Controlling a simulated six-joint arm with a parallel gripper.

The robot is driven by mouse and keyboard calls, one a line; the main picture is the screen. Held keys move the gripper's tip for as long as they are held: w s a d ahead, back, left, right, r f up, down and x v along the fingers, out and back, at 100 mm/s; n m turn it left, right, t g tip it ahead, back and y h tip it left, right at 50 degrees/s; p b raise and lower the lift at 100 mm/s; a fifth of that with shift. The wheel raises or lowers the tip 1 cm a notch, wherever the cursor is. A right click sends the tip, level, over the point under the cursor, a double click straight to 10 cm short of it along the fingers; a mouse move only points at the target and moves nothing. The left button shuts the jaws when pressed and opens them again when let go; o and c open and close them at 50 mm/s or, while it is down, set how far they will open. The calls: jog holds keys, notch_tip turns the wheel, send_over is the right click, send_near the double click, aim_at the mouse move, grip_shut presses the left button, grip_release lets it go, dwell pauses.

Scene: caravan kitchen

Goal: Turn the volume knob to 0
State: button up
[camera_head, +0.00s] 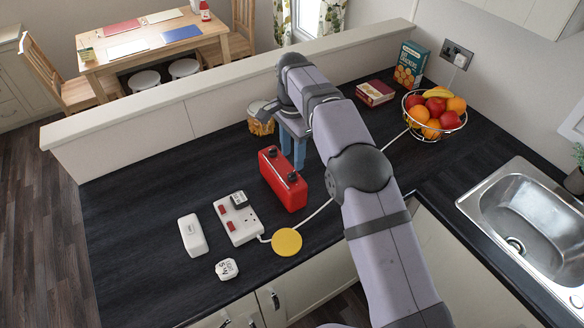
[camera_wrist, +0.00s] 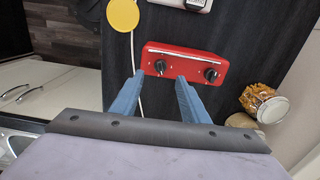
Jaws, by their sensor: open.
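A red radio (camera_head: 285,181) stands on the dark worktop, with a silver bar along its top. In the wrist view the radio (camera_wrist: 185,57) shows two black knobs, a left knob (camera_wrist: 160,67) and a right knob (camera_wrist: 210,74). Their markings are too small to read, so I cannot tell which is the volume knob. My gripper (camera_wrist: 160,77) is open with blue fingers. In the wrist view the left knob appears between the fingertips; I cannot tell whether they touch it. In the head view my gripper (camera_head: 293,150) is close by the radio's far end, pointing down.
A white socket strip (camera_head: 238,222), a white box (camera_head: 193,235), a yellow disc (camera_head: 287,242) and a small white timer (camera_head: 227,269) lie nearby. A jar (camera_head: 261,119) stands behind the radio. A fruit bowl (camera_head: 434,113) is at the back right.

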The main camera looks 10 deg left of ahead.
aim_at(292, 174)
jog(key=shift+f+p, duration=1.65)
jog(key=shift+f, duration=2)
grip_shut()
